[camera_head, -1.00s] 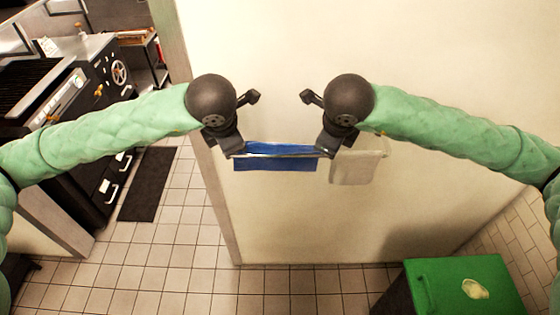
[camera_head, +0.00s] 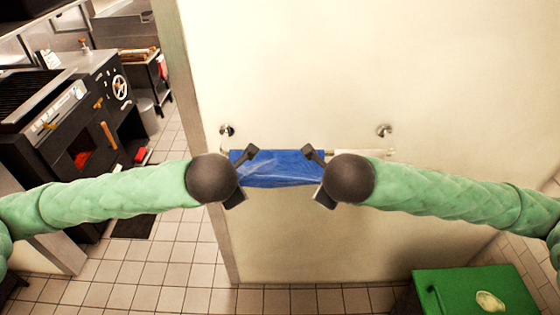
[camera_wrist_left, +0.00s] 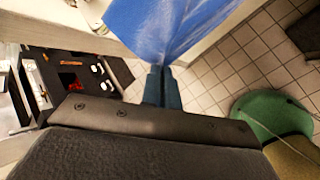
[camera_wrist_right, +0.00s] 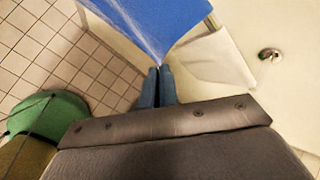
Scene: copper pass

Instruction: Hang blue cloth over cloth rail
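The blue cloth (camera_head: 278,168) is stretched between my two grippers in front of the wall. My left gripper (camera_head: 238,198) is at its near left corner and my right gripper (camera_head: 322,198) at its near right corner. In the left wrist view the closed fingers (camera_wrist_left: 161,84) meet the blue cloth (camera_wrist_left: 165,25), with creases running from that spot. In the right wrist view the closed fingers (camera_wrist_right: 157,84) meet the cloth's corner (camera_wrist_right: 155,22). The rail is mostly hidden; its wall mounts (camera_head: 226,130) show. I cannot tell how the cloth's far edge lies on it.
A white cloth (camera_head: 347,155) hangs just right of the blue one, partly behind my right arm; it also shows in the right wrist view (camera_wrist_right: 215,60). A green-topped bin (camera_head: 455,287) stands lower right. A black oven (camera_head: 75,125) is at left.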

